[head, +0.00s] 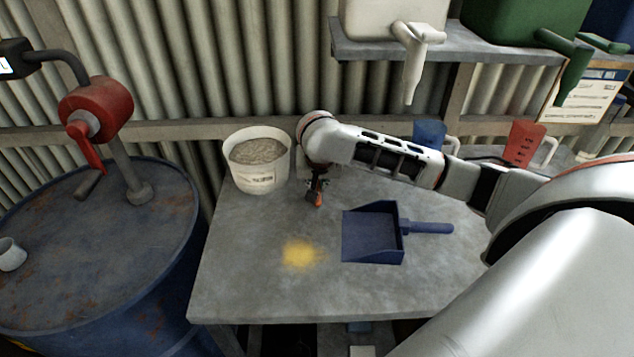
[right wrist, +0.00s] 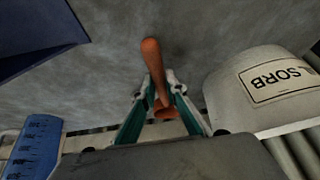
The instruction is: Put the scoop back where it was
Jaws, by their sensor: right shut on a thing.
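My right gripper (head: 316,184) is shut on a small orange thing that I take to be the scoop (head: 318,200). It is above the worktable, just right of the white bucket. In the right wrist view the scoop's orange shaft (right wrist: 152,62) sticks out between the fingertips (right wrist: 161,106); I cannot make out its bowl. The white bucket (head: 262,180) holds grey granules and stands upright at the table's back left. It also shows in the right wrist view (right wrist: 235,95), apart from the gripper. My left gripper is out of view.
A blue dustpan (head: 372,238) lies on the grey table (head: 245,285), right of a yellow powder patch (head: 300,254). A blue jug (head: 428,134) and a red jug (head: 523,145) stand at the back right. A shelf (head: 470,45) with tapped containers overhangs. A blue drum (head: 90,235) is left.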

